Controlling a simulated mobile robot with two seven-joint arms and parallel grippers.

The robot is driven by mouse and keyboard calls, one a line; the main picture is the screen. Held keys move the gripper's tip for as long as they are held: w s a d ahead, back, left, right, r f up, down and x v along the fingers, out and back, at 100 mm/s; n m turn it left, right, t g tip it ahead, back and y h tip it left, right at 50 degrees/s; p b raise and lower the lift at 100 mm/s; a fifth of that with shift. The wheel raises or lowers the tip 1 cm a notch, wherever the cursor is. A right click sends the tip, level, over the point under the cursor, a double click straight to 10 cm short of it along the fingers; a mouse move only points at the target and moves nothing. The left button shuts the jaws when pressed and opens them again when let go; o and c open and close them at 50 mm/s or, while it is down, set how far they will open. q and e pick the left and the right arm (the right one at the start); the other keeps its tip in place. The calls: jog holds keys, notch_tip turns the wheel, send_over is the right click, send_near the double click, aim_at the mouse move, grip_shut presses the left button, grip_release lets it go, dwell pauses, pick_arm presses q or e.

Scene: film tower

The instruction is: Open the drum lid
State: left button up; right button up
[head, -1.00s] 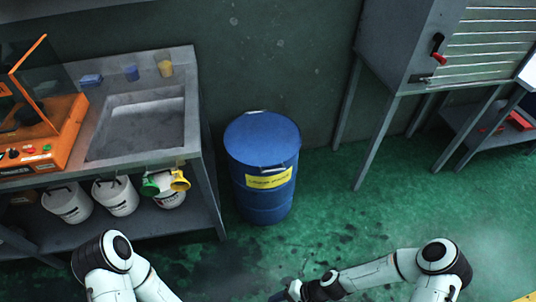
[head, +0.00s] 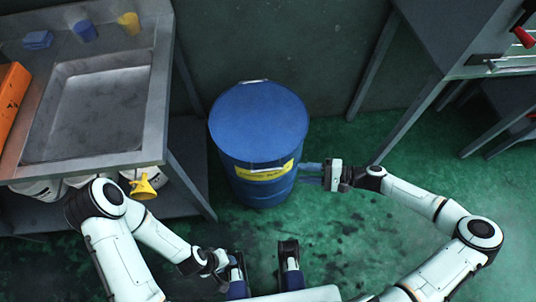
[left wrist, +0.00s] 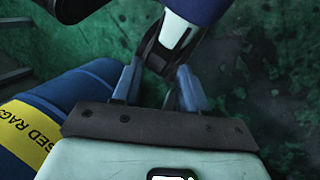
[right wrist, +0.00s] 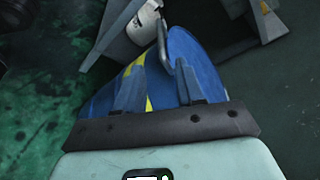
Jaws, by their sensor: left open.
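The blue drum (head: 262,192) stands upright on the green floor with a yellow label on its front. Its flat blue lid (head: 258,120) lies closed on top, with a grey handle (head: 266,168) at the front rim and a metal piece at the back. My right gripper (head: 312,173) is open beside the drum's right side, fingers pointing at it. In the right wrist view the drum and handle (right wrist: 163,45) show beyond its parted fingers (right wrist: 158,90); contact is unclear. My left gripper (head: 237,268) is open and empty, low in front of the drum; its fingers (left wrist: 158,85) show apart.
A metal sink bench (head: 160,95) stands close on the left, with white buckets and a yellow funnel (head: 143,187) beneath. A grey cabinet on legs (head: 450,40) stands at the back right. The green floor (head: 400,160) right of the drum is clear.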

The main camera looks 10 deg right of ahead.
aim_at(268, 169)
pick_arm(q)
jog(key=shift+t+y, duration=0.3)
jog(key=shift+t, duration=0.2)
jog(key=w, duration=0.1)
jog(key=w+a+f+b, duration=0.1)
jog(key=w+f+b, duration=0.1)
jog(key=shift+a+f, duration=0.25)
pick_arm(e)
jog(key=x, duration=1.3)
jog(key=shift+a, duration=0.15)
grip_shut()
